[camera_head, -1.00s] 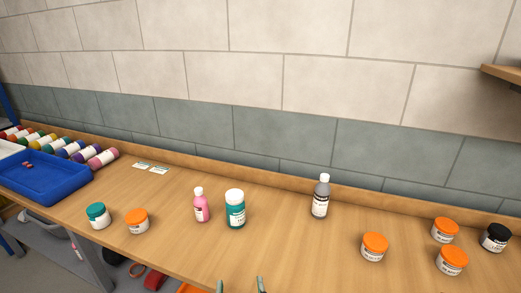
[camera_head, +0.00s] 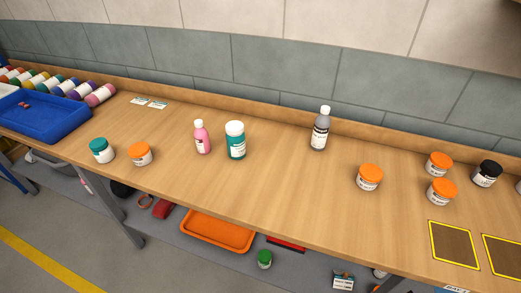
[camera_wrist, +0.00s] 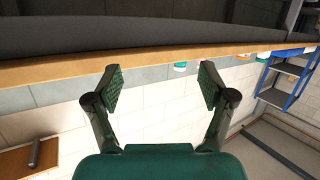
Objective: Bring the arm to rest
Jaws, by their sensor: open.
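My gripper (camera_wrist: 161,86) shows in the wrist view with its two green-padded fingers wide apart and nothing between them. It is out of sight in the head view. The wrist view appears turned over: the wooden bench edge (camera_wrist: 60,69) runs across above the fingers and the pale tiled wall (camera_wrist: 150,122) lies behind and below them. No part of the gripper is seen touching anything. The rest of my arm is hidden in both views.
The bench (camera_head: 290,205) holds a pink bottle (camera_head: 202,138), a teal-labelled jar (camera_head: 235,141), a grey bottle (camera_head: 320,130), several orange-lidded jars (camera_head: 369,178) and a blue tray (camera_head: 42,118). An orange tray (camera_head: 217,232) lies below the bench. The bench's middle front is clear.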

